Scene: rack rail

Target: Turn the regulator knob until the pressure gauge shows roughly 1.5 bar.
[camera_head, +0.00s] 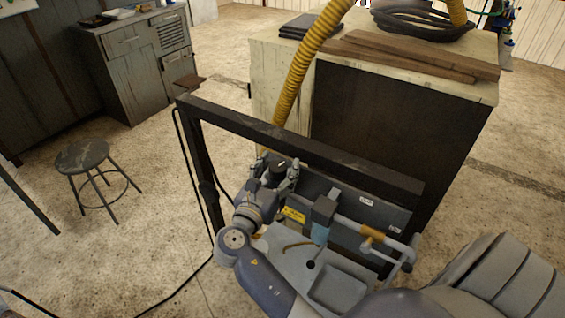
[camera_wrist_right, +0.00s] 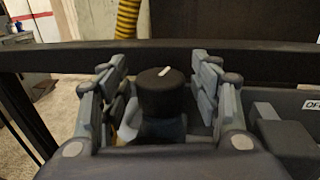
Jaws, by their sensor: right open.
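The regulator knob (camera_wrist_right: 160,92) is black and round with a white mark on top. In the right wrist view it stands upright between the two fingers of my right gripper (camera_wrist_right: 163,95), with a gap on each side. In the head view my right gripper (camera_head: 279,172) is open around the knob (camera_head: 280,163), below the dark rail. The pressure gauge's face and its reading cannot be made out in either view. My left gripper is not in view.
A dark rail (camera_head: 300,148) runs just behind the knob. To its right are a blue-grey fitting (camera_head: 325,208) and a pipe with a brass part (camera_head: 372,233). A grey tray (camera_head: 338,290) lies below. A large cabinet (camera_head: 390,130) stands behind; a stool (camera_head: 82,156) stands left.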

